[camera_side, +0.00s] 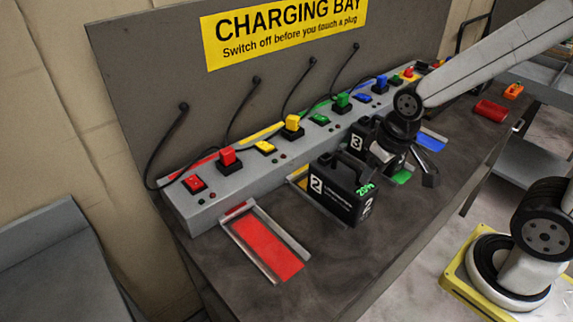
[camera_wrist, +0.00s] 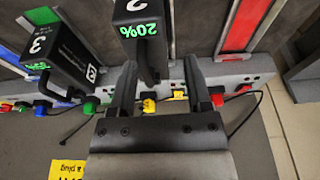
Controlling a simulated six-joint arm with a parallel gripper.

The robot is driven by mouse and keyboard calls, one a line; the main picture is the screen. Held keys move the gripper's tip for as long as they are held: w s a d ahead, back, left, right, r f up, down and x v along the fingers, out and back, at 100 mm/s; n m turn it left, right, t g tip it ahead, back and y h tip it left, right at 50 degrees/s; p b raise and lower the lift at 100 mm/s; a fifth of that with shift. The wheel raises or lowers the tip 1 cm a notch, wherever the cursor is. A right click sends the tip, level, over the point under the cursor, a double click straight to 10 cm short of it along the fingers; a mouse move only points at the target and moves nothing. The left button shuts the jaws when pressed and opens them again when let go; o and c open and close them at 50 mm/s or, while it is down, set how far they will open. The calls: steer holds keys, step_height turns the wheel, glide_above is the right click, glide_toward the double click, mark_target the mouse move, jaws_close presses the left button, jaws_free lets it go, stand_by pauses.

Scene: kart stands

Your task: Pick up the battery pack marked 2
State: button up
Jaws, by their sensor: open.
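The battery pack marked 2 (camera_side: 336,197) is a black box with a top handle and a green 20% readout. It stands upright in the yellow bay on the bench. In the wrist view the pack (camera_wrist: 132,14) is at the top, with its dark handle appearing between my fingers; I cannot tell the depth gap. My gripper (camera_side: 408,168) is open and empty, to the right of pack 2 in the side view. Its two fingers (camera_wrist: 161,65) point toward the pack in the wrist view.
A black pack marked 3 (camera_side: 357,142) stands just behind, partly hidden by my gripper; it also shows in the wrist view (camera_wrist: 62,55). The red bay (camera_side: 262,247) is empty. A grey charging strip (camera_side: 212,205) with coloured switches, plugs and cables runs along the back panel.

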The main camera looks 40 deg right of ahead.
mark_target(348, 161)
steer(key=w+d+r+m+t+y, duration=0.2)
steer(key=w+d+m+t+y, duration=0.55)
steer(key=y, duration=0.85)
steer(key=f, duration=0.2)
steer(key=f+n+g, duration=0.1)
steer(key=f, duration=0.2)
steer(key=d+f+n+g, duration=0.1)
steer(key=f, duration=0.1)
steer(key=shift+s+f, duration=0.25)
steer(key=shift+f, duration=0.15)
steer(key=shift+a, duration=0.1)
steer(key=shift+x, duration=1.25)
